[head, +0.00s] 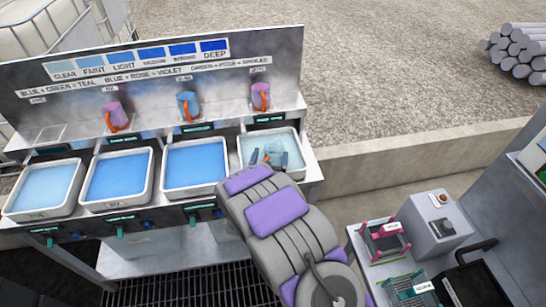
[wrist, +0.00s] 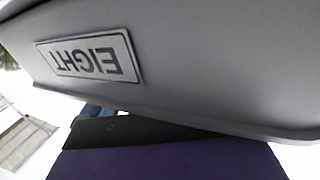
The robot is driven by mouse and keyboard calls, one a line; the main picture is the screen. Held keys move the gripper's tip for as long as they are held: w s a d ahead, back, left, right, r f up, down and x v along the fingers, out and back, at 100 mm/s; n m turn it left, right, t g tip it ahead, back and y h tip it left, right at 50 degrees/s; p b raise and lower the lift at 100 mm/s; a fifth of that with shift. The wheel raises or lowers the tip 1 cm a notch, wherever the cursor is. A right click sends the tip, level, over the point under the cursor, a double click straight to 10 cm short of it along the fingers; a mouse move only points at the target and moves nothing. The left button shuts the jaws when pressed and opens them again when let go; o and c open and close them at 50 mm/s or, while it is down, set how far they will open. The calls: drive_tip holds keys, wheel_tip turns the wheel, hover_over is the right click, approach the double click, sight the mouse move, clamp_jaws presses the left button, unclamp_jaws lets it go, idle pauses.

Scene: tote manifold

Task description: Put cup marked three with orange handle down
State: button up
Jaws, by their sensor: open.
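Three cups with orange handles stand on the rack's upper ledge in the head view: a pink-purple cup (head: 116,117) at left, a blue cup (head: 189,106) in the middle and a pink-purple cup (head: 261,96) at right. Their markings are too small to read, so I cannot tell which is marked three. My gripper (head: 267,152) is open over or inside the rightmost tote (head: 299,158), below the right cup and apart from it. I see no cup between its jaws. In the wrist view, a pale grey wall with an upside-down EIGHT label (wrist: 88,57) fills the top.
Several white totes of blue liquid (head: 120,175) line the rack's front. A shade chart (head: 137,59) is on the backboard. A side bench at lower right holds a grey box (head: 432,227) and a pink frame (head: 383,240). A concrete kerb (head: 400,163) runs behind.

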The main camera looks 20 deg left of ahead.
drive_tip(key=s+p, duration=0.1)
drive_tip(key=s, duration=0.4)
drive_tip(key=shift+s+r, duration=0.1)
drive_tip(key=shift+s, duration=0.15)
drive_tip(key=s+d+p, duration=0.1)
drive_tip(key=s+d, duration=0.1)
drive_tip(key=s, duration=0.4)
drive_tip(key=s+d+r+m+g+y, duration=0.1)
drive_tip(key=s+d+r+m+g, duration=0.1)
drive_tip(key=d+r+g, duration=0.85)
drive_tip(key=s+d+r+g+h, duration=0.1)
drive_tip(key=s+d+r+g, duration=0.2)
drive_tip(key=s+d, duration=0.5)
drive_tip(key=s+d+r+g+h, duration=0.1)
drive_tip(key=s+d+r+g, duration=0.1)
drive_tip(key=s+d, duration=0.6)
drive_tip(key=s+d+r+g+h, duration=0.1)
drive_tip(key=s+d+r+g, duration=0.2)
drive_tip(key=s+d, duration=0.5)
drive_tip(key=s+g, duration=0.1)
drive_tip(key=s, duration=0.3)
drive_tip(key=shift+d+r+h, duration=0.35)
drive_tip(key=shift+h, duration=0.05)
